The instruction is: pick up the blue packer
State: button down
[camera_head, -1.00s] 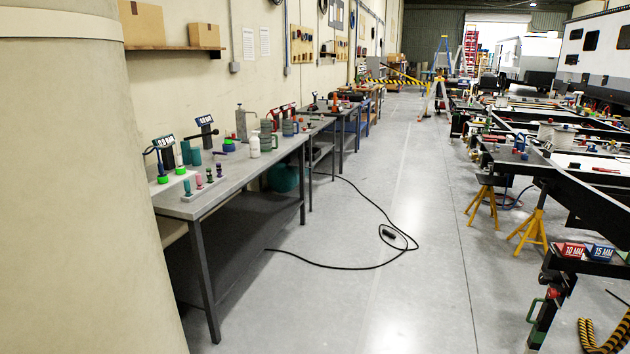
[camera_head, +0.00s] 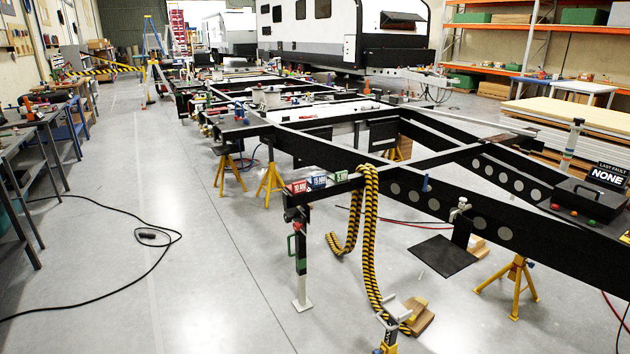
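A small blue block (camera_head: 317,181) with white lettering, likely the blue packer, sits at the near left corner of the black chassis frame (camera_head: 455,200). It is between a red block (camera_head: 298,187) marked 10 MM and a green block (camera_head: 338,175). Whether the blocks touch is too small to tell. Another small blue item (camera_head: 425,184) stands farther right along a chassis beam; I cannot tell what it is.
A black and yellow striped hose (camera_head: 370,235) hangs over the beam just right of the blocks. A jack leg (camera_head: 300,270) stands below the corner. Yellow stands (camera_head: 270,180) support the frame. A black cable (camera_head: 150,235) lies on the floor at left. Grey floor (camera_head: 215,270) between is clear.

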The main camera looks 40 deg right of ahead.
aim_at(320, 180)
jog(key=z, duration=4.35)
jog(key=i, duration=0.1)
jog(key=u, duration=2.95)
jog(key=k, duration=1.3)
jog(key=z, duration=0.15)
jog(key=i, duration=1.75)
jog(key=u, duration=0.35)
